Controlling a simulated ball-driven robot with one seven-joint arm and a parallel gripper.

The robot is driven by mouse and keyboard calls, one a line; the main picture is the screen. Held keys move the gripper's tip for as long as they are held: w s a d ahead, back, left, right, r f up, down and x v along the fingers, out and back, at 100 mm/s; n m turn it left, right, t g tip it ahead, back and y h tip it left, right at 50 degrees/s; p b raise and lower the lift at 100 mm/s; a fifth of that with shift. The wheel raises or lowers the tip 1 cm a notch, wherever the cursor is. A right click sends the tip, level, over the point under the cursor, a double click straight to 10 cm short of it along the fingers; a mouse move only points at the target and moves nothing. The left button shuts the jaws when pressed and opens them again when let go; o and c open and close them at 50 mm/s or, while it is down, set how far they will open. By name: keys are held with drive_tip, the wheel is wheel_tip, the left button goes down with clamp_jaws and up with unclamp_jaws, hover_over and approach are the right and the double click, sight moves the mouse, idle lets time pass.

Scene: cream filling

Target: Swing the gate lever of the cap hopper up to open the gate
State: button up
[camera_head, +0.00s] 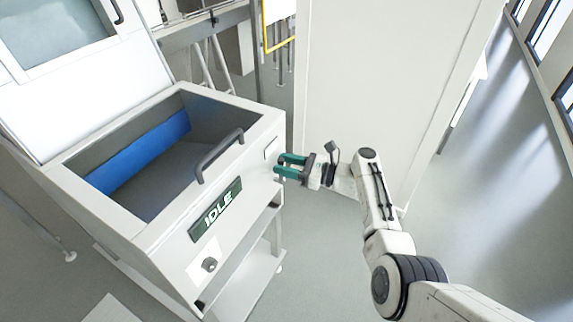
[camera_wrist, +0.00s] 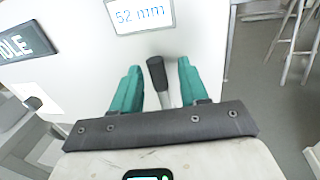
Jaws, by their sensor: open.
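The gate lever (camera_wrist: 157,75), with a black grip on a light metal shaft, shows in the wrist view in front of the white hopper face. My gripper (camera_head: 280,165) has teal fingers and is open beside the hopper's side in the head view. In the wrist view, the open fingers (camera_wrist: 160,75) stand on either side of the lever, with gaps visible on both sides of its grip. The lever's lower end is hidden behind my gripper body. The lever cannot be made out in the head view. The white hopper cabinet (camera_head: 165,240) has an open top.
An "IDLE" display (camera_head: 216,210), a knob (camera_head: 209,264) and a black handle (camera_head: 220,155) are on the cabinet. A "52 mm" plate (camera_wrist: 140,15) is above the lever. A white panel (camera_head: 375,80) stands behind my arm. Stool legs (camera_wrist: 290,40) show at right.

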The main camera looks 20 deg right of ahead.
drive_tip(key=v, duration=1)
drive_tip(key=shift+s+d, duration=0.25)
drive_tip(key=shift+d, duration=0.05)
drive_tip(key=shift+f, duration=0.1)
